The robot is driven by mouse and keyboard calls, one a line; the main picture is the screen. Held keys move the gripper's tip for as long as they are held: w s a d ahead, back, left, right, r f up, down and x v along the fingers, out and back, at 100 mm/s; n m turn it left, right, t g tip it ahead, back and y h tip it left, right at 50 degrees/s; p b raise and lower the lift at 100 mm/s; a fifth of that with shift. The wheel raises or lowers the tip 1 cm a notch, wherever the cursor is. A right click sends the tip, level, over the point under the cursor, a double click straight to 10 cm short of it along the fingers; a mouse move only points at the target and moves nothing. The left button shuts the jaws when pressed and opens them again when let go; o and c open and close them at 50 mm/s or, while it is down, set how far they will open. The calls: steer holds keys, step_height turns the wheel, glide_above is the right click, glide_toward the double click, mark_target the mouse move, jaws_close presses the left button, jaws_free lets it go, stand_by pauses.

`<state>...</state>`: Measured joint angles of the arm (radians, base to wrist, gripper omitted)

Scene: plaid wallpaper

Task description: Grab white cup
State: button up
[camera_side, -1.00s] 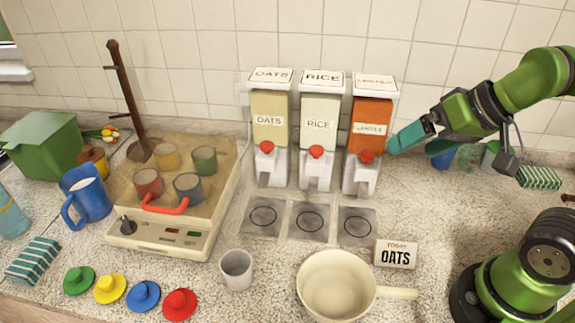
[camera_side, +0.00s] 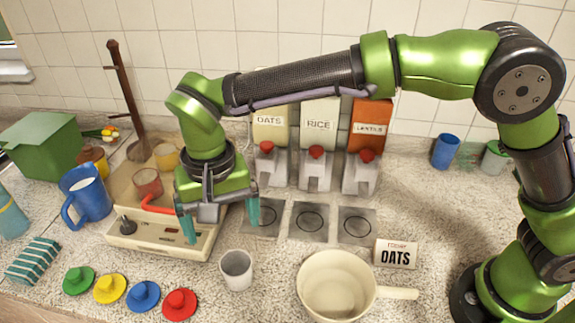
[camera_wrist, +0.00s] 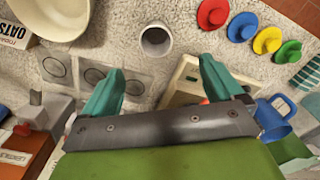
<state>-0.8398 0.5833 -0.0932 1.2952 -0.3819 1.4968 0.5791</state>
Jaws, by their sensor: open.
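The white cup (camera_side: 237,269) stands upright on the speckled counter, left of the cream pan, and looks empty. In the wrist view the white cup (camera_wrist: 156,39) shows from above, beyond the fingertips and roughly between them in line. My gripper (camera_side: 221,232) points down with its teal fingers spread, above and just behind the cup, near the front right corner of the cooking device. In the wrist view my gripper (camera_wrist: 160,72) is open with nothing between its fingers. The fingers do not appear to touch the cup.
The cream pan (camera_side: 337,285) stands right of the cup, with an OATS card (camera_side: 396,254) behind it. Coloured lids, including the red one (camera_side: 180,304), lie to the left. The beige device (camera_side: 157,243) holds several small cups. Dispensers (camera_side: 318,140) stand behind.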

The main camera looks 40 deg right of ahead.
steer(key=r+m, duration=0.1)
steer(key=r, duration=0.1)
glide_toward(237, 269)
steer(key=shift+s+a+f+m, duration=0.15)
steer(key=shift+s+a+f, duration=0.2)
steer(key=shift+s, duration=0.2)
steer(key=shift+s+a+f+m, duration=0.15)
steer(key=shift+s+a+f, duration=0.2)
steer(key=shift+s, duration=0.15)
steer(key=shift+d+f, duration=0.15)
steer(key=shift+f, duration=1.2)
steer(key=shift+d+f, duration=0.15)
steer(key=shift+f, duration=1.15)
steer(key=c, duration=1.1)
steer(key=shift+r, duration=0.1)
